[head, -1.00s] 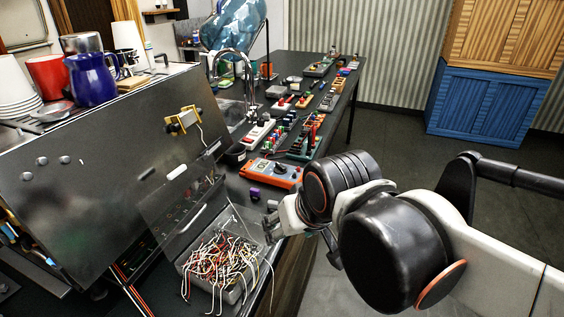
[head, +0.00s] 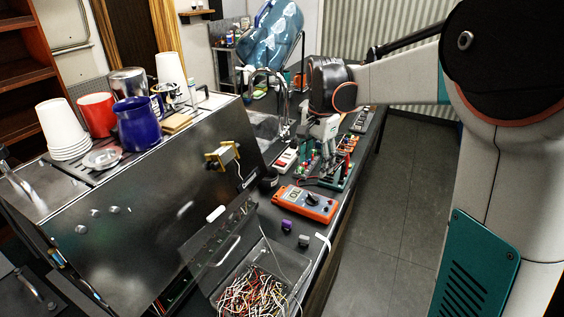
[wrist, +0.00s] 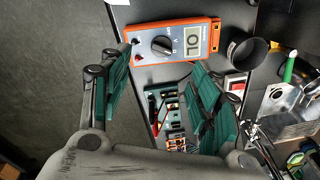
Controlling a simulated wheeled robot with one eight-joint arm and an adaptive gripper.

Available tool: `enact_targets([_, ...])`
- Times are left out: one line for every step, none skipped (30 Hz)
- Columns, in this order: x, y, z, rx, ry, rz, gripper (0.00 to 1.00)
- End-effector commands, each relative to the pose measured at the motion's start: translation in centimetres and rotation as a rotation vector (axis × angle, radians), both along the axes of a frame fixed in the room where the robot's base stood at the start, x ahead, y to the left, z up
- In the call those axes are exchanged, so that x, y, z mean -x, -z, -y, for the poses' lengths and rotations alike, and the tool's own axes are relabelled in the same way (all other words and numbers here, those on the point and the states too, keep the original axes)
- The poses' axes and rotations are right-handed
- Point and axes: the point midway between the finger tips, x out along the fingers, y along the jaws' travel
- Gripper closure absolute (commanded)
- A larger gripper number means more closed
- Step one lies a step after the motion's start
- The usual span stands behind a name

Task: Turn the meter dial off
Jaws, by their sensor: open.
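The orange multimeter (head: 291,207) lies face up on the dark counter. Its black round dial (head: 312,199) faces up beside the display. In the wrist view the meter (wrist: 190,24) is at the top centre, with its dial (wrist: 162,45) in the middle of its face and a grey display to the right. The dial's exact setting is too small to read. My gripper (head: 326,150) is above the counter, beyond the meter in the head view, over boards of small parts. In the wrist view my gripper (wrist: 160,82) has its green-padded fingers spread apart and empty.
A black ring-like cup (head: 269,178) stands beside the meter. A clear bin of wires (head: 218,273) is in front. The metal brewer (head: 150,190) stands left. Floor at right is clear.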

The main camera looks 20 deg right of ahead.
Motion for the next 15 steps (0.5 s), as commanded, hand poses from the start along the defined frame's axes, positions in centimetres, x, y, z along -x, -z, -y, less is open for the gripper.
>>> enact_targets([-1.0, 0.0, 0.7, -0.006, 0.041, -0.018, 0.43])
enact_targets([-1.4, 0.1, 1.0, -0.009, 0.064, -0.027, 0.43])
enact_targets([-1.8, 0.4, 1.3, -0.012, 0.091, -0.04, 0.43])
enact_targets([-2.1, 0.5, 1.5, -0.015, 0.109, -0.047, 0.43])
enact_targets([-2.4, 0.7, 1.7, -0.016, 0.124, -0.055, 0.43])
enact_targets([-2.6, 0.9, 1.9, -0.019, 0.142, -0.062, 0.43])
enact_targets([-2.8, 1.0, 2.1, -0.019, 0.152, -0.068, 0.43])
enact_targets([-2.9, 1.1, 2.2, -0.021, 0.162, -0.071, 0.43])
enact_targets([-3.0, 1.2, 2.3, -0.021, 0.171, -0.074, 0.43])
enact_targets([-3.1, 1.4, 2.4, -0.022, 0.175, -0.076, 0.43])
enact_targets([-3.2, 1.5, 2.4, -0.022, 0.178, -0.078, 0.43])
enact_targets([-3.2, 1.8, 2.4, -0.022, 0.181, -0.079, 0.43])
enact_targets([-3.2, 2.1, 2.4, -0.022, 0.182, -0.08, 0.43])
enact_targets([-3.2, 2.4, 2.4, -0.022, 0.182, -0.08, 0.43])
enact_targets([-3.2, 3.0, 2.4, -0.022, 0.181, -0.08, 0.43])
